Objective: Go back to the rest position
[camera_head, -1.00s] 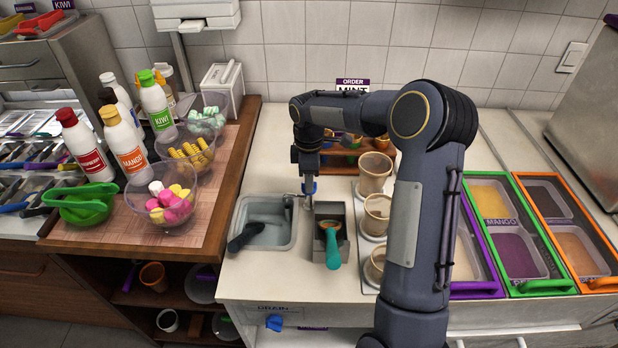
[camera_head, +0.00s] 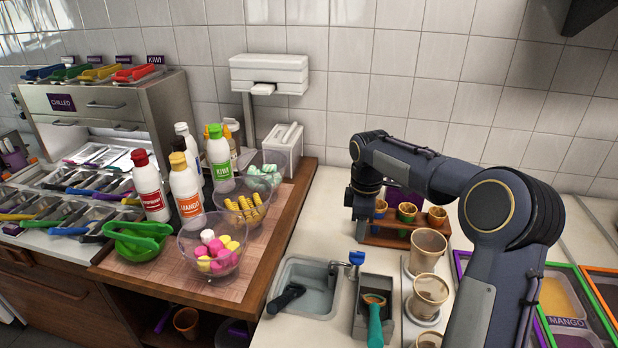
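My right arm comes in from the lower right and bends over the counter. My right gripper (camera_head: 364,212) hangs downward above and behind the sink tap, in front of the wooden cup rack. Its fingertips are too small and dark to tell whether they are open or shut, and I see nothing clearly held in it. The blue tap handle (camera_head: 357,258) shows below it, apart from it in the picture. My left gripper is out of view.
A sink (camera_head: 318,272) and a holder with a teal-handled scoop (camera_head: 375,325) lie in front. Stacked cups (camera_head: 428,250) stand beside my forearm. Bottles and a bowl of pink and yellow pieces (camera_head: 203,262) sit on the wooden counter at left. Topping trays (camera_head: 560,300) are at right.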

